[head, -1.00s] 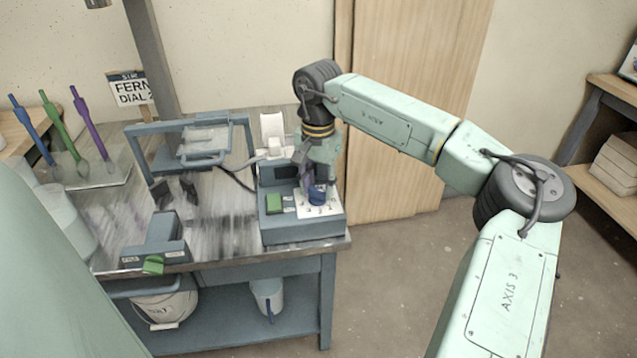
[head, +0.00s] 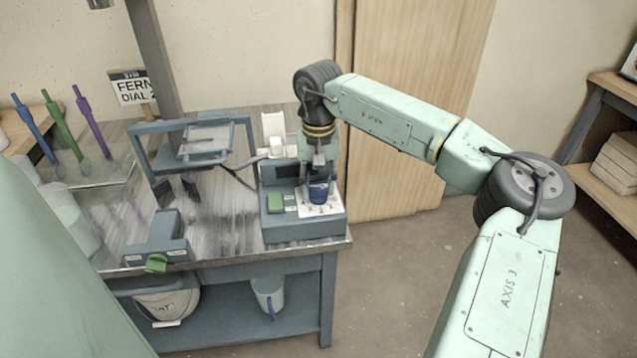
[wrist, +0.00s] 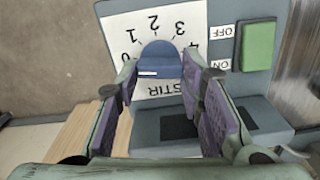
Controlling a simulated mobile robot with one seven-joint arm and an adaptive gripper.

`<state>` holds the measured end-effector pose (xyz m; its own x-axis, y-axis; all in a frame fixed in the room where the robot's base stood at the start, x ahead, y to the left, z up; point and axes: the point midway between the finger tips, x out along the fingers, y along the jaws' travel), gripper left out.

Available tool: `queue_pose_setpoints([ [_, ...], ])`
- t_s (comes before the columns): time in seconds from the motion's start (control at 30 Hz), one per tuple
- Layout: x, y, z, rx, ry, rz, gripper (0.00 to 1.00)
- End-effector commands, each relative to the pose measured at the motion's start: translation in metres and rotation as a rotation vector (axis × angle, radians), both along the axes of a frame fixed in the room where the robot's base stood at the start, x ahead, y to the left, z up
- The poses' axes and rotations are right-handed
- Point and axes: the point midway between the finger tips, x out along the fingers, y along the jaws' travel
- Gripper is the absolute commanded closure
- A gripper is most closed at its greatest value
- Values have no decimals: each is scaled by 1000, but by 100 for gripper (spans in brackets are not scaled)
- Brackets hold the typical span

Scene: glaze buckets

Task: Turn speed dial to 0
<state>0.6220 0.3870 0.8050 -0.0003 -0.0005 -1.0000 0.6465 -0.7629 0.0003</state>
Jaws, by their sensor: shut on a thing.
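The blue speed dial (head: 319,194) sits on the white dial plate (head: 329,208) of the grey stirrer base. In the wrist view the dial (wrist: 161,58) stands between my purple finger pads, under the numbers 0 to 4 and above the word STIR, which appear upside down. A short white mark shows on its near edge; I cannot tell which number it points to. My gripper (wrist: 162,66) is shut on the dial, coming from above in the head view. The fingers hide part of the plate, including some of the 0 and 4.
A green switch (wrist: 257,46) marked ON and OFF is beside the dial plate. A grey frame (head: 190,138) and a small grey unit with a green part (head: 156,262) stand left on the bench. Open floor lies right of the bench.

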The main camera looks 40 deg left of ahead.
Motion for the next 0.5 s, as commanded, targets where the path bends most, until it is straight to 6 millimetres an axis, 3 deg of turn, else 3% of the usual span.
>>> queue_pose_setpoints([
  [0.3,1,0,0,2,-2,3,93],
  [0.33,1,0,0,2,-2,3,65],
  [0.5,1,0,0,1,-2,2,53],
])
